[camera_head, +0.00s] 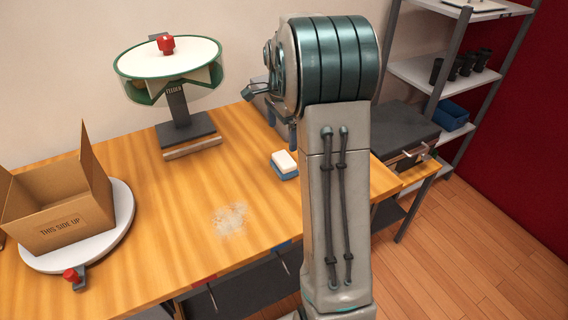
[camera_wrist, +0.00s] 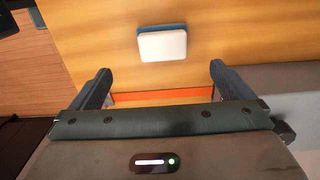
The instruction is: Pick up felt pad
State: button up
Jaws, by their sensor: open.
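The felt pad (camera_head: 285,161) is a small block with a white face and a blue layer, lying on the wooden table near its right end. In the wrist view the felt pad (camera_wrist: 162,43) shows beyond the fingertips, roughly centred between them. My gripper (camera_wrist: 158,75) is open and empty, with a dark finger on each side, apart from the pad. In the head view my gripper (camera_head: 268,98) is partly hidden by my arm, behind and above the pad.
A round green-rimmed device (camera_head: 170,57) with a red knob stands behind on the table (camera_head: 150,210). An open cardboard box (camera_head: 62,222) sits on a white turntable (camera_head: 122,212) at left. A whitish smudge (camera_head: 230,218) marks the table. A shelf (camera_head: 430,75) stands at right.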

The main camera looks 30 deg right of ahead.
aim_at(284, 158)
notch_tip(284, 158, down, 7)
jog(key=shift+f, duration=0.1)
jog(key=f, duration=0.2)
jog(key=d+f+p, duration=0.1)
jog(key=f, duration=0.1)
jog(key=shift+w+f, duration=0.2)
jog(key=shift+f, duration=0.05)
jog(key=shift+a+f, duration=0.1)
jog(key=shift+f, duration=0.4)
jog(key=c, duration=0.9)
